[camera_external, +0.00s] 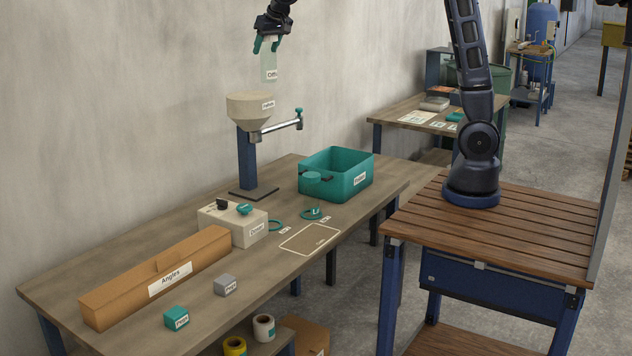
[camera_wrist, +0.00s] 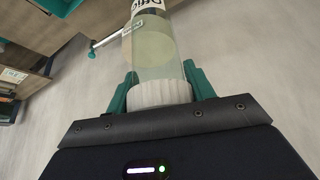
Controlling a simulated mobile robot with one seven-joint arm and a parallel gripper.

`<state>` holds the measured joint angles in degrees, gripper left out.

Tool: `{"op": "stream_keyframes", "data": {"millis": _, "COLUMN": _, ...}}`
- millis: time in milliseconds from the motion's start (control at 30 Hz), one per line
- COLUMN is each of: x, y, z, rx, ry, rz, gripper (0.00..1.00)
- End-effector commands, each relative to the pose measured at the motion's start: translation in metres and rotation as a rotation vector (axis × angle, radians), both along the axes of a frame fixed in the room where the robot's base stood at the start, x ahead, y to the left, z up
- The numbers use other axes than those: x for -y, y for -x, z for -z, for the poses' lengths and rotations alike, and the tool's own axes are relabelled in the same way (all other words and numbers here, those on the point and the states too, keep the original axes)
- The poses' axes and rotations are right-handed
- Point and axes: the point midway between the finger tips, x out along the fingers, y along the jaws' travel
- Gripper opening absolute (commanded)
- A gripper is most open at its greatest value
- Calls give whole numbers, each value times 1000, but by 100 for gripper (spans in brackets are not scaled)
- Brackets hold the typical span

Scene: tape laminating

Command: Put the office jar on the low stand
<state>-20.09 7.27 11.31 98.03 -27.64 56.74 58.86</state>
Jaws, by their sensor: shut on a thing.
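My gripper (camera_external: 268,44) is high above the workbench, at its back side near the wall. It is shut on the office jar (camera_external: 269,70), a clear pale-green jar with a white label reading "Offi...". The jar hangs above the beige hopper, apart from it as far as I can tell. In the wrist view, the teal fingers of my gripper (camera_wrist: 160,92) clasp the jar (camera_wrist: 155,62) at its white ribbed lid, with the label at the far end. I cannot pick out a thing that is clearly the low stand.
The beige hopper (camera_external: 254,106) on a blue post has a side arm. The workbench (camera_external: 90,265) also holds a teal bin (camera_external: 352,182), a beige control box (camera_external: 240,227), a long "Angles" box (camera_external: 165,275) and two small blocks. A marked rectangle (camera_external: 310,239) lies bare.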

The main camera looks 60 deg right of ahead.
Motion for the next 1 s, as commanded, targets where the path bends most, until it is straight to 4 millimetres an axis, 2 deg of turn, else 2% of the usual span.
{"op": "stream_keyframes", "data": {"millis": 33, "x": 19, "y": -10, "z": 0, "rx": 0, "ry": 0, "rz": 21, "gripper": 17}}
{"op": "stream_keyframes", "data": {"millis": 200, "x": 74, "y": -36, "z": 0, "rx": 1, "ry": 0, "rz": 68, "gripper": 17}}
{"op": "stream_keyframes", "data": {"millis": 500, "x": 176, "y": -69, "z": 1, "rx": 1, "ry": 0, "rz": 152, "gripper": 17}}
{"op": "stream_keyframes", "data": {"millis": 800, "x": 284, "y": -86, "z": 2, "rx": 1, "ry": 0, "rz": 235, "gripper": 17}}
{"op": "stream_keyframes", "data": {"millis": 1000, "x": 358, "y": -88, "z": 2, "rx": 0, "ry": 0, "rz": 292, "gripper": 17}}
